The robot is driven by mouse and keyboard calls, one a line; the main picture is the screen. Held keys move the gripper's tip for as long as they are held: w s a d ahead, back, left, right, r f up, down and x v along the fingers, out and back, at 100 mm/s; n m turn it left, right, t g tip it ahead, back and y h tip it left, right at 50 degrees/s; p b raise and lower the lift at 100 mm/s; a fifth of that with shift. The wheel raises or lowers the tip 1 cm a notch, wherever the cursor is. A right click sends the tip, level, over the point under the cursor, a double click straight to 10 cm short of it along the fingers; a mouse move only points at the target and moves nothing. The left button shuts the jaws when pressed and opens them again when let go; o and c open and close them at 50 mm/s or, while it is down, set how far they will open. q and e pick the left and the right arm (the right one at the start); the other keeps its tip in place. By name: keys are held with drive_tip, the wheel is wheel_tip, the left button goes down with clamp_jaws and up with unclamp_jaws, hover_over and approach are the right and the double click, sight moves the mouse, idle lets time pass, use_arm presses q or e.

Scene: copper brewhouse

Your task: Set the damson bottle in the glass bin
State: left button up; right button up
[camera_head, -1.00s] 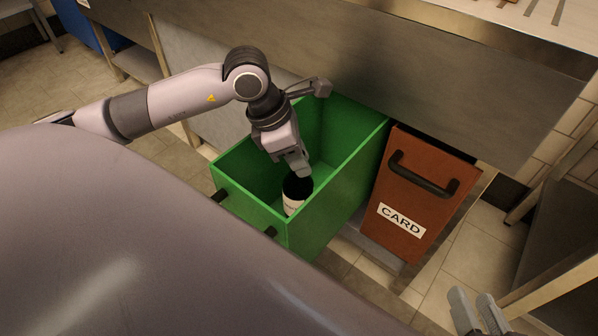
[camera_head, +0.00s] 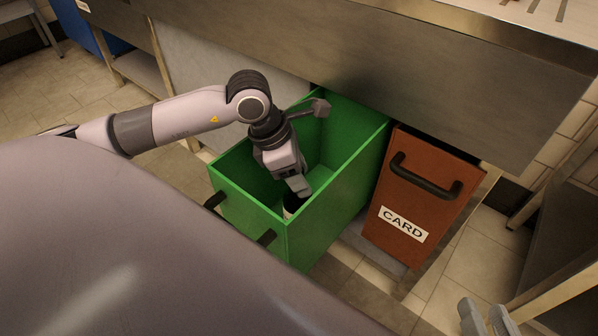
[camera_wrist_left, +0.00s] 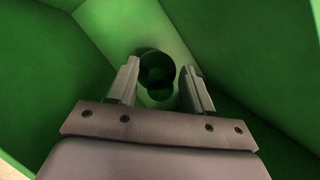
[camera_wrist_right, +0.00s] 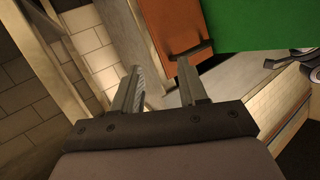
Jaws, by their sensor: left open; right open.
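The green bin (camera_head: 338,208), an open-topped drawer with dark handles, is pulled out from under the counter; no glass label shows on it. A dark bottle with a white label (camera_head: 289,214) is inside near its front end, mostly hidden by the wall and my gripper. My left gripper (camera_head: 303,191) reaches down into the bin, open, just above the bottle. In the left wrist view, the dark round bottle (camera_wrist_left: 155,65) shows beyond the open fingers, apart from them. My right gripper (camera_head: 484,308) is open and empty at the lower right.
A brown drawer front marked CARD (camera_head: 420,195) with a dark handle is to the right of the green bin. The steel counter (camera_head: 440,70) overhangs behind both. Tiled floor (camera_head: 480,245) is clear at the right. A blue bin (camera_head: 100,25) stands at the far left.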

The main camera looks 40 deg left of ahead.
use_arm(q)
drive_tip(key=shift+r, duration=0.2)
drive_tip(key=p+v, duration=0.3)
drive_tip(key=v, duration=0.9)
drive_tip(key=shift+p, duration=0.4)
use_arm(e)
drive_tip(key=shift+w+a+r+m+g, duration=0.2)
drive_tip(key=shift+a+r+m+g, duration=0.15)
drive_tip(key=shift+a+g, duration=0.2)
use_arm(q)
drive_tip(key=shift+f, duration=0.1)
use_arm(e)
drive_tip(key=shift+f, duration=0.1)
